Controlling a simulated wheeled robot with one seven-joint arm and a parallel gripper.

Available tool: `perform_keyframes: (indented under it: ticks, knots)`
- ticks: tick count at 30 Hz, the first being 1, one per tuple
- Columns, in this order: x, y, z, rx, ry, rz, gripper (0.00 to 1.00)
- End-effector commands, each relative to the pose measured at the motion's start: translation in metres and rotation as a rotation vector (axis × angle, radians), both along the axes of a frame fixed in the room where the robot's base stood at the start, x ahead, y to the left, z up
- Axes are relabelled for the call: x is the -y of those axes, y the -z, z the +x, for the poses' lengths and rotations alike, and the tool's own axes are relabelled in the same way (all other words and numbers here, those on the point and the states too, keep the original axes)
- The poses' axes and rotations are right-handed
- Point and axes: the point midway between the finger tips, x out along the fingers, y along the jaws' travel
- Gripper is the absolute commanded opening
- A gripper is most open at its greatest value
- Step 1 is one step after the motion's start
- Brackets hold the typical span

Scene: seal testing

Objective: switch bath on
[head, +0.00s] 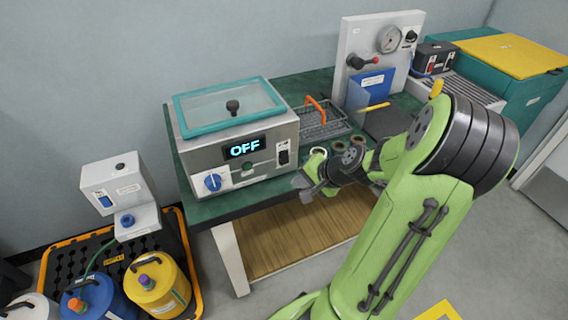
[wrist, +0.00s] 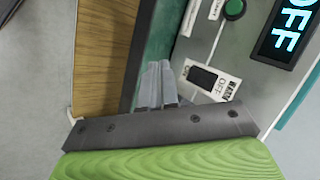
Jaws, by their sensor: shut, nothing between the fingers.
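The bath (head: 240,178) is a steel box with a teal-rimmed clear lid, standing on the green-topped bench. Its display (head: 245,148) reads OFF, and part of that display also shows in the wrist view (wrist: 288,28). A black rocker switch (head: 283,157) sits on a white plate at the right of the bath's front. In the wrist view the switch (wrist: 203,78) lies just right of the fingertips. My gripper (head: 302,184) is shut and empty, in front of the bath's lower right. Its fingertips (wrist: 158,68) look apart from the switch.
A blue knob (head: 213,182) and a green button (wrist: 234,9) are on the bath's front. A wire rack with an orange handle (head: 316,109) and several rings stand right of the bath. The bench edge (wrist: 155,50) runs close by my fingers.

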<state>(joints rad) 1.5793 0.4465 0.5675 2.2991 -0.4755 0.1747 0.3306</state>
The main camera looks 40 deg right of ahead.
Motion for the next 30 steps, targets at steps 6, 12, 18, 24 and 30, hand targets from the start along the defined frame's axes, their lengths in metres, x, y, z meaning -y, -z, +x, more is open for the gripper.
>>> perform_keyframes:
  ticks: [6,12,18,24,30]
  knots:
    - [0.009,0.005,0.032,0.001,-0.002,0.000,0.00]
    - [0.015,0.006,0.049,0.001,0.000,0.000,0.00]
    - [0.015,0.007,0.052,0.000,0.001,0.001,0.00]
    - [0.016,0.007,0.052,0.000,0.001,0.000,0.00]
    - [0.015,0.007,0.052,0.000,0.001,0.000,0.00]
